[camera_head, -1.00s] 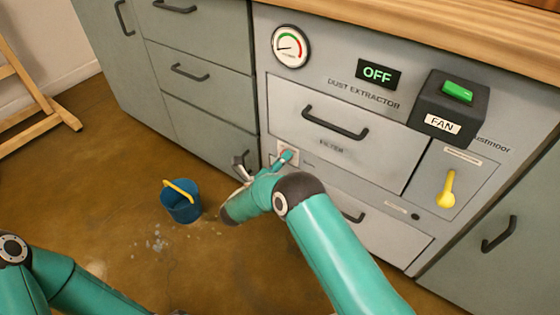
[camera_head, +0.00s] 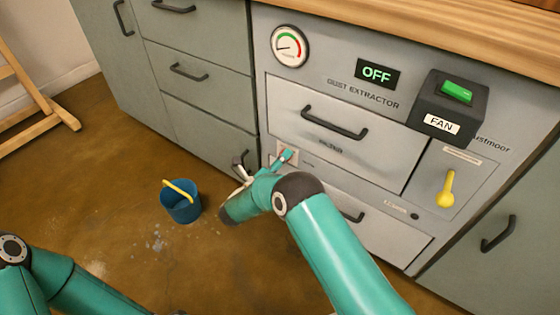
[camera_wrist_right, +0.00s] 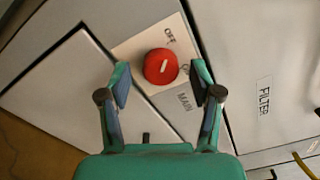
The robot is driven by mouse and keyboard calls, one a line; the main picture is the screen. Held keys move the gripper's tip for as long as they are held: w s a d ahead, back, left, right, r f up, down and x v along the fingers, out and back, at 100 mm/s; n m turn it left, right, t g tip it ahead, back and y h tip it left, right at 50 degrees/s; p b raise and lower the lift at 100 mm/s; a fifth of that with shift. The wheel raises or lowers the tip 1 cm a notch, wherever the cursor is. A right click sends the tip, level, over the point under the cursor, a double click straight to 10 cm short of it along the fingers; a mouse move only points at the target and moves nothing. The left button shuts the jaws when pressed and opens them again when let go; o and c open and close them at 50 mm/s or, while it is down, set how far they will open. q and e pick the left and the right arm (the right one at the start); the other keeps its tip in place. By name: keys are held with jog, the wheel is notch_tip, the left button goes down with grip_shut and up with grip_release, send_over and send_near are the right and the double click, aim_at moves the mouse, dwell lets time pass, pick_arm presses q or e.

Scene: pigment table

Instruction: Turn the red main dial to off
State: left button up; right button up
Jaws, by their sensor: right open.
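The red main dial (camera_wrist_right: 160,66) sits on a pale plate (camera_wrist_right: 131,48) in the right wrist view. A short white mark shows on the dial's face, slanting up toward OFF. My right gripper (camera_wrist_right: 161,68) is open, with one finger on each side of the dial and a visible gap to both. In the head view my right gripper (camera_head: 265,162) reaches to the plate (camera_head: 290,151) low on the dust extractor; the dial is hidden or too small there. My left gripper is out of view.
The dust extractor has a lit OFF display (camera_head: 376,74), a gauge (camera_head: 290,46), a black FAN box with a green switch (camera_head: 457,91), a yellow lever (camera_head: 446,190) and a FILTER drawer (camera_head: 390,145). A blue bucket (camera_head: 180,208) stands on the floor left of my right arm.

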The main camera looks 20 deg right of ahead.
jog(key=v, duration=1.2)
dwell(0.3)
